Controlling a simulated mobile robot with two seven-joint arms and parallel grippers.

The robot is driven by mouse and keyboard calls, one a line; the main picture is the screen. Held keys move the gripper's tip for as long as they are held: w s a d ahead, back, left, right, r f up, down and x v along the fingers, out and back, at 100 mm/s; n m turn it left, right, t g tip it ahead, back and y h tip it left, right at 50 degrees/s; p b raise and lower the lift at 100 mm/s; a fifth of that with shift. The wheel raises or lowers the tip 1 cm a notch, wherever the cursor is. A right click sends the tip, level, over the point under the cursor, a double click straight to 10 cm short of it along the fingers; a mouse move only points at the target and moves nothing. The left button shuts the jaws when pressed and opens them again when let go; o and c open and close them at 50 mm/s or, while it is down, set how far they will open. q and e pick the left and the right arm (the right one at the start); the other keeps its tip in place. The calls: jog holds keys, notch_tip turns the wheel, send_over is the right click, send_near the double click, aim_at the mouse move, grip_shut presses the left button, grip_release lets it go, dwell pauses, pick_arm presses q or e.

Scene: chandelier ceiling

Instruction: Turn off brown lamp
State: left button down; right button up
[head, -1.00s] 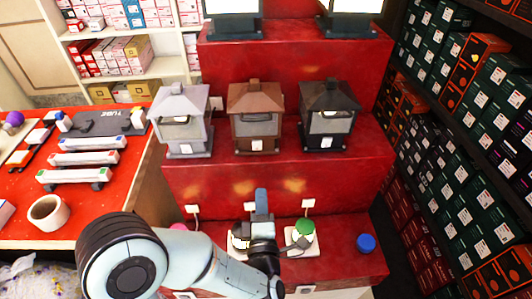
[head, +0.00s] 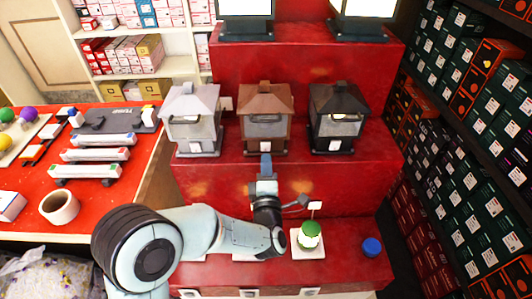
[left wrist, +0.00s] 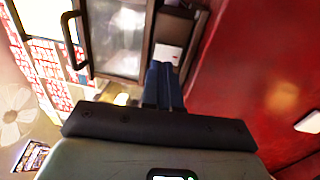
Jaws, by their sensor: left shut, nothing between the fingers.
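The brown lamp (head: 265,125) stands on the red upper step in the head view, between a light grey lamp and a black lamp. A white switch plate (head: 265,146) shows on its lower front. My left gripper (head: 266,160) points up at that plate, its blue fingers shut and empty, just below and in front of it. In the left wrist view the closed fingers (left wrist: 163,85) are close to a white plate (left wrist: 168,54) beside a glass pane in a dark frame. I cannot tell whether they touch. My right gripper is not in view.
The grey lamp (head: 193,120) and black lamp (head: 337,117) stand close on either side. On the lower step are a green-topped item (head: 309,236) and a blue round item (head: 372,247). A red-topped table (head: 110,180) is at left; shelves of boxes (head: 470,170) line the right.

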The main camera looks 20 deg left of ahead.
aim_at(265, 144)
pick_arm(q)
jog(key=shift+x, duration=1.8)
jog(key=shift+w+a+b, duration=0.1)
jog(key=shift+w+b, duration=0.1)
jog(key=shift+b, duration=0.2)
jog(key=shift+r, duration=0.15)
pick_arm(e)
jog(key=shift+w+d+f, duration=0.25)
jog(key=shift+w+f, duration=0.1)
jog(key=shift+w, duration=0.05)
